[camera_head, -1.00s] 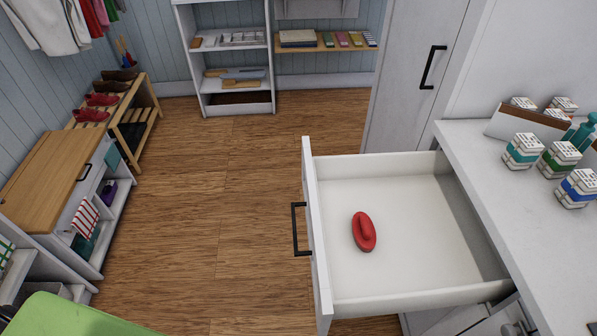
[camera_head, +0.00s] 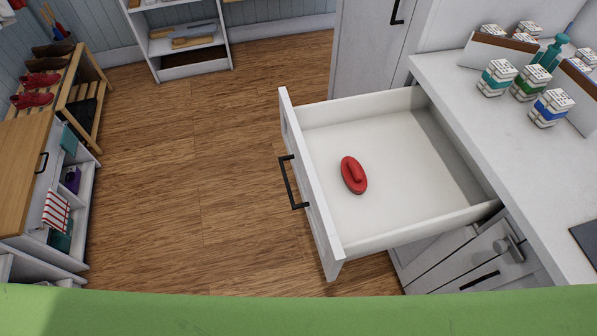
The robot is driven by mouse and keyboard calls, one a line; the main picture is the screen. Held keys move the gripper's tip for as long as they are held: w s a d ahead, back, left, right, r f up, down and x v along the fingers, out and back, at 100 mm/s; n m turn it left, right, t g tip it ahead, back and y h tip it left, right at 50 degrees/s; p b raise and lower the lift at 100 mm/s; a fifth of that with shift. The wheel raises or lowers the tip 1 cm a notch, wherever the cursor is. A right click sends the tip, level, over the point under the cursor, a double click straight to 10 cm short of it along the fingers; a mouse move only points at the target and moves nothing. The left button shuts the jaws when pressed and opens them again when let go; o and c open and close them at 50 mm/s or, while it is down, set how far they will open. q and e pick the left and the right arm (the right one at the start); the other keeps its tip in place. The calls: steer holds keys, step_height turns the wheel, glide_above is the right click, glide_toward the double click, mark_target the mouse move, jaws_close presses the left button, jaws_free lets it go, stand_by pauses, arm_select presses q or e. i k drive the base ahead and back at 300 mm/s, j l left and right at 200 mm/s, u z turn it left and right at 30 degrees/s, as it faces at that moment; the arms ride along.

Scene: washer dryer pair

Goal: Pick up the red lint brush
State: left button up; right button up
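The red lint brush (camera_head: 353,175) lies in the open white drawer (camera_head: 440,199), left of the middle of the drawer floor. It is oval, with a raised handle along its top. Nothing covers it. The drawer has a dark handle (camera_head: 292,182) on its left-facing front. Neither of my grippers is in view.
A white counter (camera_head: 530,150) to the right holds several small boxes (camera_head: 551,108) and a teal bottle (camera_head: 551,52). A tall white cabinet (camera_head: 375,50) stands behind the drawer. A shoe rack (camera_head: 85,100) and a low cabinet (camera_head: 25,185) are at left. The wooden floor (camera_head: 190,170) between is clear.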

mark_target(353, 174)
steer(key=z, duration=1.9)
steer(key=u, duration=1.4)
steer(key=k+j+z, duration=0.15)
steer(key=z, duration=0.2)
steer(key=k+z, duration=0.4)
